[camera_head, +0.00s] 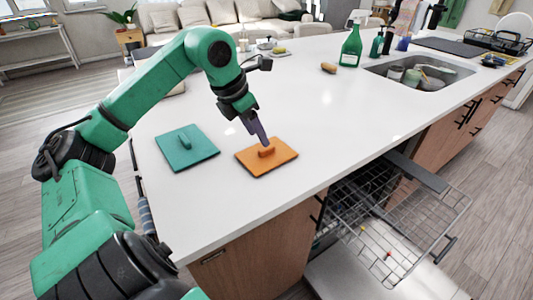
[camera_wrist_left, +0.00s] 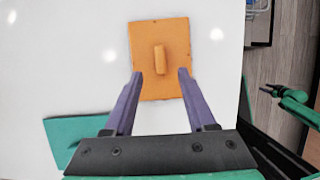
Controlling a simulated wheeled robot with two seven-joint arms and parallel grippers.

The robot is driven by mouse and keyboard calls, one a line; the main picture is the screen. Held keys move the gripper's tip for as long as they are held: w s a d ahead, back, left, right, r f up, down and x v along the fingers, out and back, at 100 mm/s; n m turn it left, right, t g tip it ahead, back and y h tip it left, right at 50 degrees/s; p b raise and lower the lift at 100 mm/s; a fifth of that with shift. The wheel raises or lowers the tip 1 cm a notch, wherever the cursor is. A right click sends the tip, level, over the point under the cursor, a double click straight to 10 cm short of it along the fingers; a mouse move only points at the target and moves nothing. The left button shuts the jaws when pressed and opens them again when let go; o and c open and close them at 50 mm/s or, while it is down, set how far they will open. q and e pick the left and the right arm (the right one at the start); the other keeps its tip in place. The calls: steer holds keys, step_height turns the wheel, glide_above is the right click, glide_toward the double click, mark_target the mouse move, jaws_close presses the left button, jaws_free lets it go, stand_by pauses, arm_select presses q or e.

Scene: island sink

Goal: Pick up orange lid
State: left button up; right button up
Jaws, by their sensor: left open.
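The orange lid (camera_head: 273,163) is a flat square with a raised handle, lying on the white island counter near its front edge. In the left wrist view the orange lid (camera_wrist_left: 159,75) lies ahead of the fingers, its handle standing between their lines. My left gripper (camera_head: 263,142) points down just above the lid. In the left wrist view my left gripper (camera_wrist_left: 160,75) is open, with purple fingers apart and nothing between them at the tips but the view of the handle. I cannot tell whether the fingers touch the lid.
A teal lid (camera_head: 187,148) with a handle lies left of the orange one. A sink (camera_head: 445,72) with dishes is at the back right, near a green bottle (camera_head: 351,47) and a sponge (camera_head: 328,68). An open dishwasher rack (camera_head: 400,215) extends below the counter's front. The counter's middle is clear.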

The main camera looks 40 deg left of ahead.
mark_target(263, 149)
arm_select(q)
steer(key=p+x, duration=0.2)
steer(key=x, duration=0.3)
steer(key=shift+d, duration=0.1)
steer(key=shift+w+f, duration=0.1)
steer(key=shift+f, duration=0.1)
jaws_close()
arm_select(e)
steer(key=shift+w+a+r, duration=0.1)
steer(key=shift+a+r, duration=0.15)
steer(key=shift+r, duration=0.25)
steer(key=shift+w+a+r, duration=0.1)
steer(key=shift+a+r, duration=0.15)
steer(key=shift+r, duration=0.2)
